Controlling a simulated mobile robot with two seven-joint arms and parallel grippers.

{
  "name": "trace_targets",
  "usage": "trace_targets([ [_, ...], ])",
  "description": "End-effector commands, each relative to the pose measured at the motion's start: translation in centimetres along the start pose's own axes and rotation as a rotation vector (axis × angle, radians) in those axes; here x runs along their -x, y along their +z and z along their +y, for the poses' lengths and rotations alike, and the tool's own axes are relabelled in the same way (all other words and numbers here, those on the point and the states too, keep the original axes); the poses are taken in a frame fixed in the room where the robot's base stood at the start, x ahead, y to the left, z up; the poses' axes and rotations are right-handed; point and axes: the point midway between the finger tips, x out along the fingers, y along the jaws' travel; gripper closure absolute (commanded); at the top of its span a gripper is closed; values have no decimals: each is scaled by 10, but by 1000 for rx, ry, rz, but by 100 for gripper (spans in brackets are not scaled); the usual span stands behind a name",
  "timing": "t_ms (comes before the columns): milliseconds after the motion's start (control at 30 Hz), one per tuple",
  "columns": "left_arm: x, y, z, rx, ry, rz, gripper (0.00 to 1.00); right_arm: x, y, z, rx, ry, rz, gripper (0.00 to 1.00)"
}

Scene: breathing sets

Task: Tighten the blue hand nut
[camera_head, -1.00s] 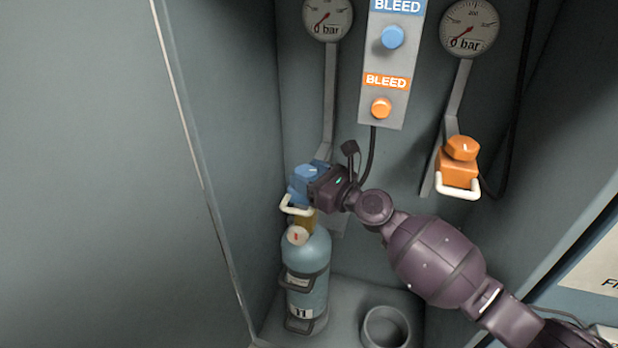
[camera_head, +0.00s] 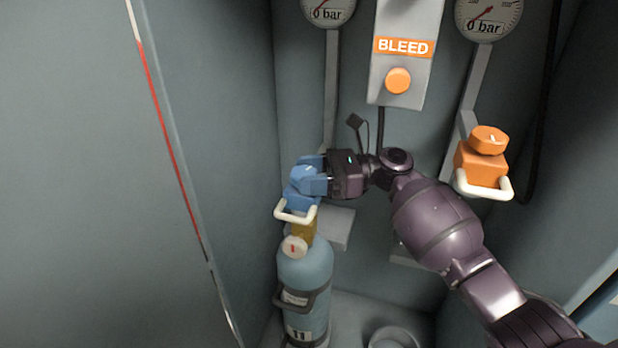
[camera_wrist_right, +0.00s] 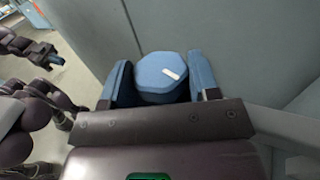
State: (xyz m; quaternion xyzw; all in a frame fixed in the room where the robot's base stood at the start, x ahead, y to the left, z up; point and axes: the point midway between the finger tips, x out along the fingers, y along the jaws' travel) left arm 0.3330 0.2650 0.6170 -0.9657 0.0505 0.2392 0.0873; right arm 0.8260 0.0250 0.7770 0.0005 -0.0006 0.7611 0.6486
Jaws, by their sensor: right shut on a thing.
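The blue hand nut (camera_head: 302,175) sits on the blue connector with a white handle (camera_head: 294,215), above the brass neck of the blue-grey cylinder (camera_head: 305,265). My right gripper (camera_head: 311,174) comes in from the right and is shut on the nut. In the right wrist view, the nut (camera_wrist_right: 160,72) is an octagonal knob with a short white mark. The blue fingers of my right gripper (camera_wrist_right: 163,82) press on its two sides. My left gripper (camera_wrist_right: 52,60) shows small and dark at the left of the wrist view; its fingers are too unclear to judge.
An orange connector and knob (camera_head: 482,160) hang at the right. A panel with an orange BLEED button (camera_head: 398,81) is above my right arm. Two gauges (camera_head: 328,8) (camera_head: 487,15) read about 0 bar. An empty ring holder (camera_head: 394,338) is on the floor. A transparent panel edge (camera_head: 180,185) stands left.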

Motion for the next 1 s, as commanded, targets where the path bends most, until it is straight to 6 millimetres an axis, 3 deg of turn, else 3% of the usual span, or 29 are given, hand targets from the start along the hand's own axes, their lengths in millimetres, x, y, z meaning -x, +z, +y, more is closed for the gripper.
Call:
trace_targets([
  [500, 0, -3, -4, 17, -18, 54, 100, -2, 0, -4, -2, 393, -1, 68],
  [1000, 3, -1, -5, 21, -20, 56, 100, -2, 0, -4, -1, 529, 2, 68],
])
